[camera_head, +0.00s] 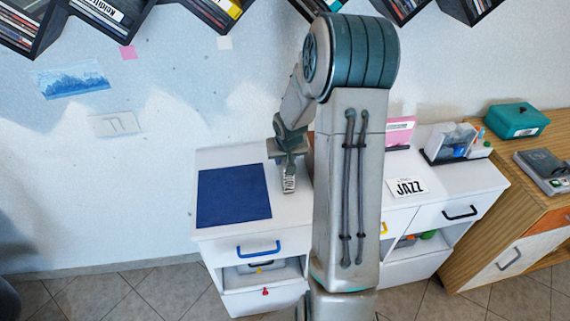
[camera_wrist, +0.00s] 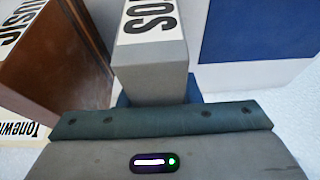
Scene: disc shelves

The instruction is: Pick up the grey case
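The grey case (camera_wrist: 152,75) has a white label with black letters and stands close in front of my gripper in the wrist view. In the head view the grey case (camera_head: 289,183) shows as a small labelled piece on the white cabinet top, right of a blue mat. My gripper (camera_head: 288,160) is directly above it, pointing down. In the wrist view, blue parts of my gripper (camera_wrist: 158,93) show on both sides of the case, close to it. Most of the fingers are hidden, so I cannot tell whether they grip it.
A brown case (camera_wrist: 55,55) stands close left of the grey case in the wrist view. The blue mat (camera_head: 233,195) lies flat and clear. A JAZZ card (camera_head: 407,187), a pink box (camera_head: 399,131) and a teal box (camera_head: 516,120) are farther right. Dark shelves (camera_head: 95,22) hang above.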

